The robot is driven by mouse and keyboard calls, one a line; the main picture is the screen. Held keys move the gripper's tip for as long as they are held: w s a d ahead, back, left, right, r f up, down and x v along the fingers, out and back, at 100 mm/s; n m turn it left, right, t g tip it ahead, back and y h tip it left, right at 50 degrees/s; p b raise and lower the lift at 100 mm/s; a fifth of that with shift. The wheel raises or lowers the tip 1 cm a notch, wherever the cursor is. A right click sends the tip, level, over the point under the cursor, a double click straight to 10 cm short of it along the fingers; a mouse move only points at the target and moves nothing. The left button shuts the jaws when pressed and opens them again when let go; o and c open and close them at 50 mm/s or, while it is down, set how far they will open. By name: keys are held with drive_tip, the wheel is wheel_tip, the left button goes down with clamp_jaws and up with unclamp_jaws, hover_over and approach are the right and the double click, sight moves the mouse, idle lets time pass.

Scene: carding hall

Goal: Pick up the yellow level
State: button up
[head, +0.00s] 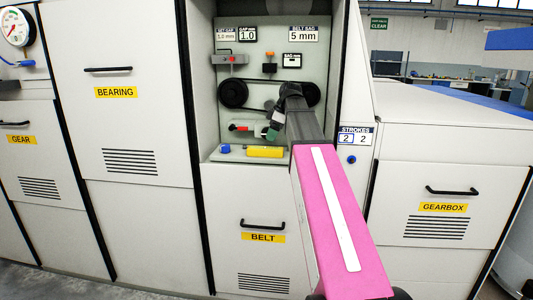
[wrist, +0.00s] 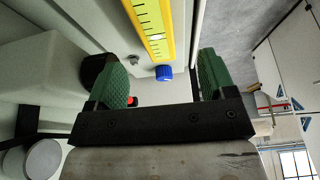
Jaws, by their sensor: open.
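The yellow level (head: 265,152) lies on the ledge at the bottom of the open machine bay in the head view. In the wrist view a yellow bar with black tick marks (wrist: 152,24), which looks like the level, runs from the top edge toward the space between the fingers. The far end of the bar is cut off by the frame.
A blue knob (head: 225,149) is at the ledge's left end and shows between the fingers in the wrist view (wrist: 164,73). A red-handled lever (head: 240,127) and a belt with two black pulleys (head: 233,93) are behind my gripper. The bay's side walls are close.

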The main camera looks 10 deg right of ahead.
sight(265, 148)
drive_tip(key=x, duration=0.8)
drive_tip(key=shift+w+d, duration=0.1)
drive_tip(key=shift+w, duration=0.1)
drive_tip(key=c, duration=1.3)
drive_tip(key=shift+r, duration=0.2)
drive_tip(key=shift+r, duration=0.25)
drive_tip(key=r, duration=0.2)
drive_tip(key=a+r, duration=0.1)
drive_tip(key=r, duration=0.1)
drive_tip(key=shift+w, duration=0.3)
drive_tip(key=w+a+r, duration=0.2)
drive_tip(key=a+r, duration=0.4)
drive_tip(key=a, duration=0.4)
drive_tip(key=shift+w, duration=0.4)
